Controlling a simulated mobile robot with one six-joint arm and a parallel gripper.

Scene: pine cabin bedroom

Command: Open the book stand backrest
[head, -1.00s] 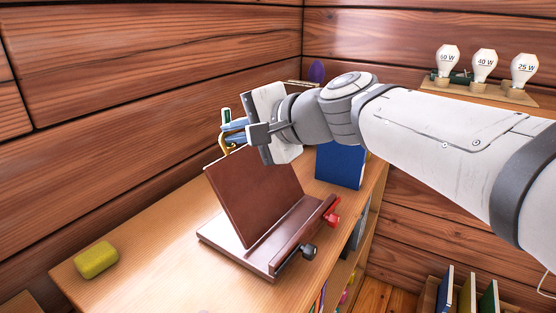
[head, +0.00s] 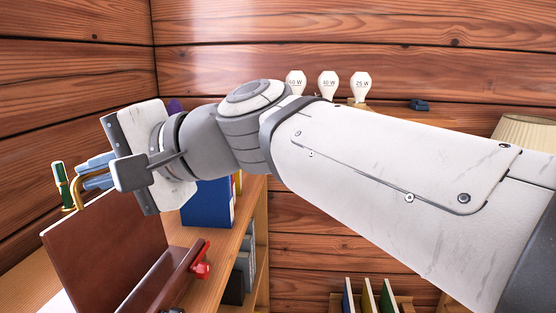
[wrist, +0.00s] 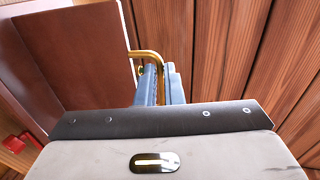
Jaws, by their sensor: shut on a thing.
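The book stand's brown backrest (head: 108,250) leans up from its base at the lower left of the head view. Its front ledge (head: 165,285) carries a red knob (head: 202,265). A brass loop handle (head: 72,196) sits at the backrest's upper edge. My gripper (head: 92,176) is at that edge, its blue fingers shut on the brass handle. In the wrist view the fingers (wrist: 160,86) close around the handle (wrist: 147,54), beside the backrest (wrist: 75,50). The stand's lower part is cut off in the head view.
A blue book (head: 208,205) stands behind the stand on the wooden shelf top (head: 245,205). A green and white thing (head: 61,186) shows just left of my fingers. Plank walls close in behind. Three light bulbs (head: 328,84) stand further right, with a lampshade (head: 528,132) at the edge.

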